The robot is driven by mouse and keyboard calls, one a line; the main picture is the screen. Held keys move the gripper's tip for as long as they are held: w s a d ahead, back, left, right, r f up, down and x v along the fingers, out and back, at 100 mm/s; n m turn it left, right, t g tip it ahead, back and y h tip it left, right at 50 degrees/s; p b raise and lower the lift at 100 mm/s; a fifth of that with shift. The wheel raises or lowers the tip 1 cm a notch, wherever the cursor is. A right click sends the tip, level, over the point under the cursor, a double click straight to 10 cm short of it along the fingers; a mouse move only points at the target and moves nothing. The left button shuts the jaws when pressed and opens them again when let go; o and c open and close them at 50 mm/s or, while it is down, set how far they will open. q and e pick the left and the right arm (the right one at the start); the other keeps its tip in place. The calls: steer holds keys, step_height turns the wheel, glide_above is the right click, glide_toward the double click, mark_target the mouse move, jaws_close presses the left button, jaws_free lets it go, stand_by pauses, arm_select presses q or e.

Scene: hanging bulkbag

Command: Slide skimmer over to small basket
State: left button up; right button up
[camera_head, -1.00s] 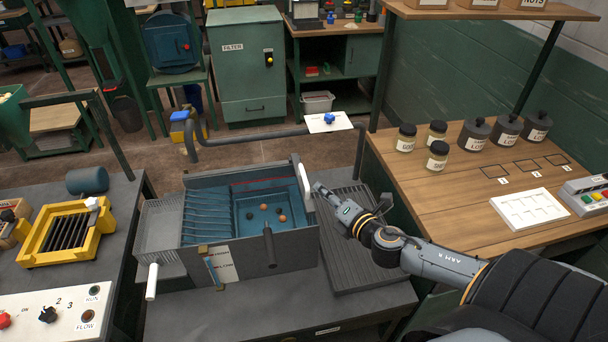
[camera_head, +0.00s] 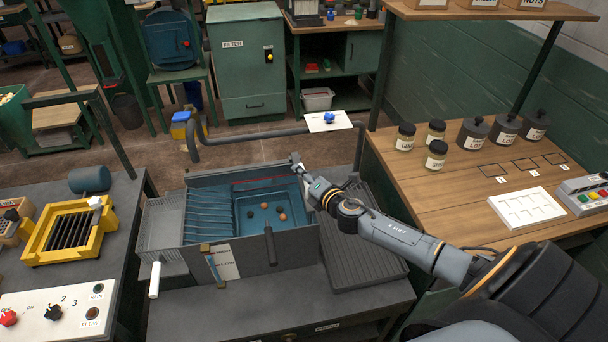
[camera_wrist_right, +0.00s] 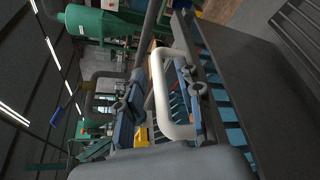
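The tank (camera_head: 295,240) is a grey box with a blue inside and several dark and orange balls in it. The skimmer's white loop handle (camera_wrist_right: 160,95) fills the middle of the right wrist view. In the head view it is mostly hidden behind my right gripper (camera_head: 298,165) at the tank's right end. My right gripper (camera_wrist_right: 158,95) is open, with one finger on each side of a handle bar and a visible gap. The small wire basket (camera_head: 158,222) hangs at the tank's left end. My left gripper is not in view.
A ribbed drain board (camera_head: 365,262) lies right of the tank. A grey pipe (camera_head: 250,135) runs behind it, with a blue-knobbed white plate (camera_head: 328,121). A white lever (camera_head: 154,280) stands out at the front left. Jars (camera_head: 405,138) stand on the wooden bench.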

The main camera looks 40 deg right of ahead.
steer(key=shift+c, duration=0.2)
jaws_close()
